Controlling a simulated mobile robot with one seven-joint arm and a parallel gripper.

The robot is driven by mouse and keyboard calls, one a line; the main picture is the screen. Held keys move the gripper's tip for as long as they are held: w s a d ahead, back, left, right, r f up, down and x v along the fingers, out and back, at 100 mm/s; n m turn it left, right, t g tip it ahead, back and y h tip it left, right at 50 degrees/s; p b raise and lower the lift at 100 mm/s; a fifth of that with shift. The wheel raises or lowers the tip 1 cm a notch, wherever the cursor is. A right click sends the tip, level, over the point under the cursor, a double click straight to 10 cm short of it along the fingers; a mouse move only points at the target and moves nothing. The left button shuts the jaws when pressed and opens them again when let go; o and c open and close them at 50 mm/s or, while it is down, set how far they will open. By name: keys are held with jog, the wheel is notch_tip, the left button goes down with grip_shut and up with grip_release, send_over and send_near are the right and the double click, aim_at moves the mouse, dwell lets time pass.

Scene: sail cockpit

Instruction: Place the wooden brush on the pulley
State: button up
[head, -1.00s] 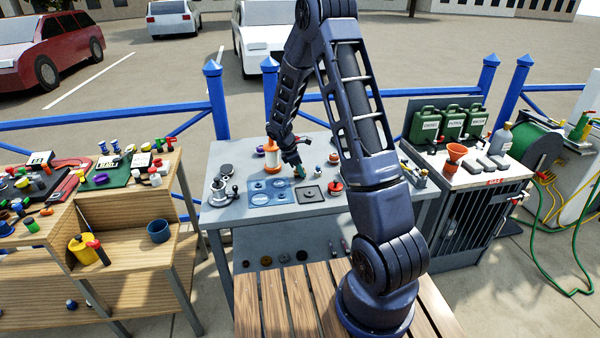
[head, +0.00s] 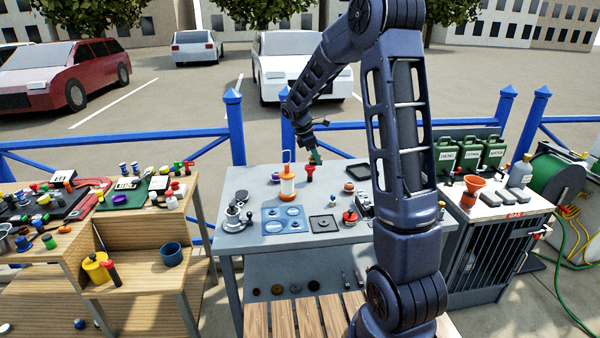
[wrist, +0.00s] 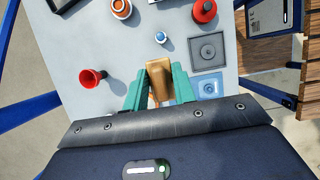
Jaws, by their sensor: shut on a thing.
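My gripper (wrist: 159,90) has green fingers shut on the wooden brush (wrist: 159,74), a tan block between them in the wrist view. The brush is held above the grey table, and its lower part is hidden by the fingers. In the head view my gripper (head: 315,156) is small, over the back part of the table, and the brush is hard to make out there. I cannot tell for sure which of the small round things on the table is the pulley.
The grey table (head: 262,240) carries a blue tray (head: 284,232), a dark square plate (head: 323,224), an orange-and-white lantern (head: 287,184), a red cup-like thing (head: 310,170), a winch (head: 232,216) and a red round thing (head: 350,216). Blue railing runs behind. Bare tabletop lies between them.

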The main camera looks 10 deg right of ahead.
notch_tip(320, 180, up, 9)
jog(key=shift+f, duration=0.15)
jog(key=w+a, duration=0.3)
jog(key=a, duration=0.5)
jog(key=w+a, duration=0.4)
jog(key=a, duration=0.4)
send_over(245, 194)
jog(key=a, duration=0.1)
jog(key=f, duration=2.5)
jog(key=shift+a+f, duration=0.15)
jog(key=shift+a, duration=0.1)
jog(key=shift+f, duration=0.1)
jog(key=o, duration=1)
